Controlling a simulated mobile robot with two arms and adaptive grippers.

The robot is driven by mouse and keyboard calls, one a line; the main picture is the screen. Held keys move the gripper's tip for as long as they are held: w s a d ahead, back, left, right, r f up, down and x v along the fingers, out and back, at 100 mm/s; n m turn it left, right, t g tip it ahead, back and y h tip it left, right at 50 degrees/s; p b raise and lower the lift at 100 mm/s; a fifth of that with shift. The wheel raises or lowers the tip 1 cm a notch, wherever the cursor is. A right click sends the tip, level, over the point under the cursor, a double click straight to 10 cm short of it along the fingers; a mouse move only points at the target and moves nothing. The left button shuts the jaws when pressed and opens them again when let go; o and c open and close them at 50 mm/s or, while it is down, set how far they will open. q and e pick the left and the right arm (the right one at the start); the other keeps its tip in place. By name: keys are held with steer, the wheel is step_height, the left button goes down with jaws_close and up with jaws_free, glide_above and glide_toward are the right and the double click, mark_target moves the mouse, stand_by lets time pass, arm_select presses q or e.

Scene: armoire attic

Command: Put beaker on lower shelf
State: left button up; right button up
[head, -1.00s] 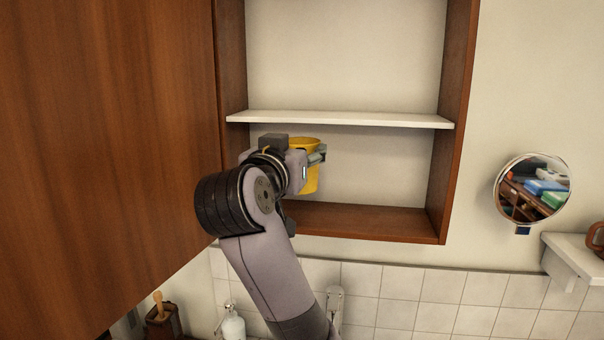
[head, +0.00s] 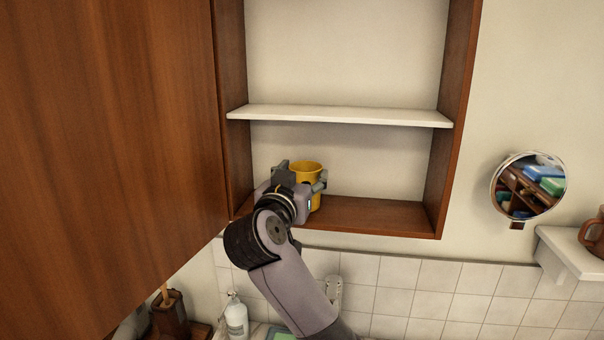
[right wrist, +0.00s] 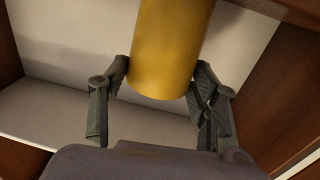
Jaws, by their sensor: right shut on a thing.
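A yellow beaker (head: 308,170) stands roughly upright inside the open wall cabinet, under the white middle shelf (head: 340,116). My right gripper (head: 303,182) is shut on it, with a finger on either side. The right wrist view shows the beaker (right wrist: 168,50) between the two fingers (right wrist: 160,75). The cabinet's brown bottom board, the lower shelf (head: 385,216), lies beneath the beaker. My gripper hides part of the beaker's base, so I cannot tell whether it touches the board. My left gripper is not in view.
A large brown door (head: 100,140) fills the left side, close to my right arm. The cabinet's right side wall (head: 452,130) bounds the shelf. The bottom board is clear to the right of the beaker. A round mirror (head: 528,186) hangs farther right.

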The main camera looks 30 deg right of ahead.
steer(key=shift+a+f, duration=0.1)
steer(key=o, duration=1.1)
steer(key=shift+o, duration=0.2)
steer(key=b+v, duration=0.3)
steer(key=v, duration=0.9)
steer(key=shift+b, duration=0.35)
